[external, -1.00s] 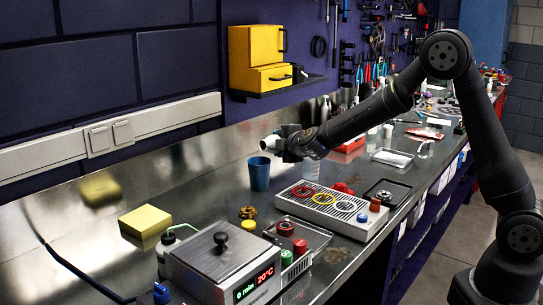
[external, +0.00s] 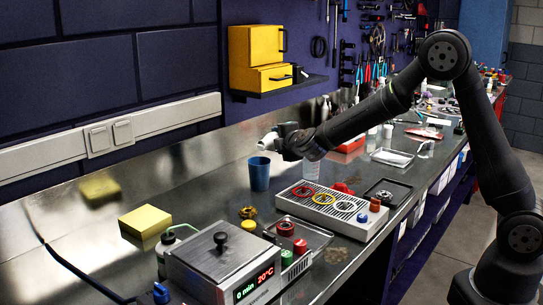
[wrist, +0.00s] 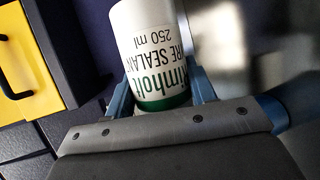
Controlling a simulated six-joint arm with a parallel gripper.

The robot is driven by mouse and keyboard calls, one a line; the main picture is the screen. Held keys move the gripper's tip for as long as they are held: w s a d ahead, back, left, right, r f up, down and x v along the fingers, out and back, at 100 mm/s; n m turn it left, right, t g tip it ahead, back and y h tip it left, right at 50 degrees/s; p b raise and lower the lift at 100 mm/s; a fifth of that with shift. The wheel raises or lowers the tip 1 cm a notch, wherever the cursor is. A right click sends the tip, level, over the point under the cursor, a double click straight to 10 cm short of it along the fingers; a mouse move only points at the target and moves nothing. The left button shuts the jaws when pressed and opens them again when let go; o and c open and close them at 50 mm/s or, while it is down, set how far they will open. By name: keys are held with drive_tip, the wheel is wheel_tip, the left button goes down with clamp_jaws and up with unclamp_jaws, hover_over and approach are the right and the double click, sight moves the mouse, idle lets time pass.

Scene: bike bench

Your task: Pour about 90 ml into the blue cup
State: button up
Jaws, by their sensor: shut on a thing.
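The blue cup (external: 260,173) stands upright on the metal bench, left of the middle of the external view. My gripper (external: 283,140) is just above and to the right of the cup. It is shut on a white bottle (external: 269,141), which is tilted with its end pointing left over the cup. In the wrist view the bottle (wrist: 148,50) is between the two fingers and shows a "250 ml" sealant label and a green band. I cannot make out any liquid stream or the level inside the cup.
A tray with coloured rings (external: 328,204) lies right of the cup. A heated box with a lid (external: 220,262) stands in front, a yellow block (external: 145,220) at left. Yellow cabinets (external: 257,58) are on the wall behind.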

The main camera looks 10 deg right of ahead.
drive_tip(key=shift+s+a+r+n+t+p, duration=0.15)
drive_tip(key=shift+r+n+t, duration=0.15)
drive_tip(key=shift+r+n, duration=0.15)
drive_tip(key=shift+s+r+n+t+p, duration=0.15)
drive_tip(key=shift+r+n+t, duration=0.15)
drive_tip(key=shift+r+n, duration=0.15)
idle(2.1)
drive_tip(key=shift+f, duration=0.1)
drive_tip(key=f+m+g, duration=0.1)
drive_tip(key=f+m, duration=0.1)
drive_tip(key=w+d+f+m+g, duration=0.1)
drive_tip(key=m, duration=0.1)
drive_tip(key=shift+f+g+y, duration=0.3)
drive_tip(key=shift+f+m+g+y, duration=0.3)
drive_tip(key=shift+f+m, duration=0.3)
drive_tip(key=shift+s+a+r+m+g+y, duration=0.1)
drive_tip(key=shift+a+r+m+g+y, duration=0.15)
drive_tip(key=shift+m+g, duration=0.3)
drive_tip(key=shift+s+a+r+m+g+y, duration=0.15)
drive_tip(key=shift+r+m+g+y, duration=0.1)
drive_tip(key=shift+r+m+y, duration=0.3)
drive_tip(key=shift+m+y, duration=0.1)
drive_tip(key=shift+m, duration=0.2)
drive_tip(key=shift+s+a+g, duration=0.1)
drive_tip(key=shift+g, duration=0.3)
